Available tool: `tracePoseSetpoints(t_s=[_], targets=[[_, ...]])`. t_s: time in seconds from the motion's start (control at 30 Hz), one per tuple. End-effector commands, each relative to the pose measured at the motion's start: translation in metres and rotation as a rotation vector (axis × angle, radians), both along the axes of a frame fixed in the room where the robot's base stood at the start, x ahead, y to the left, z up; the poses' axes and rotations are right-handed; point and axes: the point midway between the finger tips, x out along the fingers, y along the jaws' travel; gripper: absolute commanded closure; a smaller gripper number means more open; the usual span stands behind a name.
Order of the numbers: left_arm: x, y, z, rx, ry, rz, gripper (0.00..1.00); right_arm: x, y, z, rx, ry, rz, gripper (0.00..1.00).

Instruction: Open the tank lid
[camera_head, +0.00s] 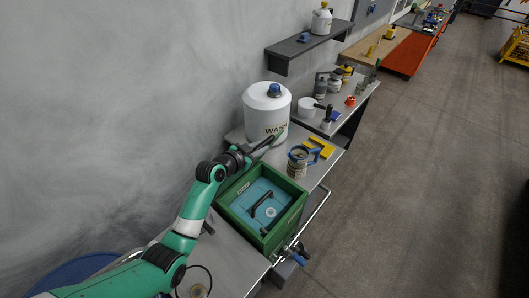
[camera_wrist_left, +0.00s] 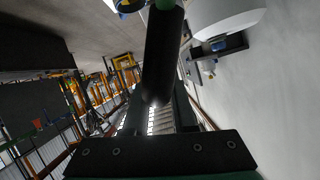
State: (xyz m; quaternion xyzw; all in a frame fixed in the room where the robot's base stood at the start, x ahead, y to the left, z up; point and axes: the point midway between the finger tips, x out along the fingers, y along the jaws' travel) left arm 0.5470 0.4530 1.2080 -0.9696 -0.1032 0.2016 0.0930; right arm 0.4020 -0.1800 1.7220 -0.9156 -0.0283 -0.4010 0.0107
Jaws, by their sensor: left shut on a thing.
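A green square tank (camera_head: 234,217) stands on the metal bench in the head view. A teal panel (camera_head: 262,189) with a black bar handle (camera_head: 261,203) lies within its rim; I cannot tell if this is the lid. My left gripper (camera_head: 258,146) is beyond the tank's far left edge, near the white container. It is shut on a black cylindrical handle (camera_wrist_left: 163,55) with a green end, which fills the middle of the wrist view. The rest of the held tool is hard to make out. My right gripper is not in view.
A white container (camera_head: 258,112) with a blue cap stands behind the gripper. A dark wall shelf (camera_head: 306,43) hangs above. Open floor lies right.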

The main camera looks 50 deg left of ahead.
Motion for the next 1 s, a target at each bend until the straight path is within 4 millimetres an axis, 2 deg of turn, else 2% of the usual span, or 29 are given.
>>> tracePoseSetpoints(t_s=[0.37, 0.4, 0.53, 0.83, 1.0], targets=[[-0.001, 0.002, -0.001, 0.001, 0.004, 0.002, 1.00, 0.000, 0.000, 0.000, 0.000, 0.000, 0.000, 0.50], [-0.001, 0.002, -0.001, 0.001, 0.005, 0.003, 0.70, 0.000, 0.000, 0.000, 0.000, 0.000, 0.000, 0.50], [-0.001, 0.002, -0.001, 0.001, 0.004, 0.001, 0.46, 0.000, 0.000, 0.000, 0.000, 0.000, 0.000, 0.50], [-0.001, 0.001, 0.000, 0.000, 0.002, 0.000, 0.45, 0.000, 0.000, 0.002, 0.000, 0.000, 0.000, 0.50], [-0.015, -0.002, 0.011, -0.002, 0.003, 0.003, 0.45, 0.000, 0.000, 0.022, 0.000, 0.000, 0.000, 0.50]])
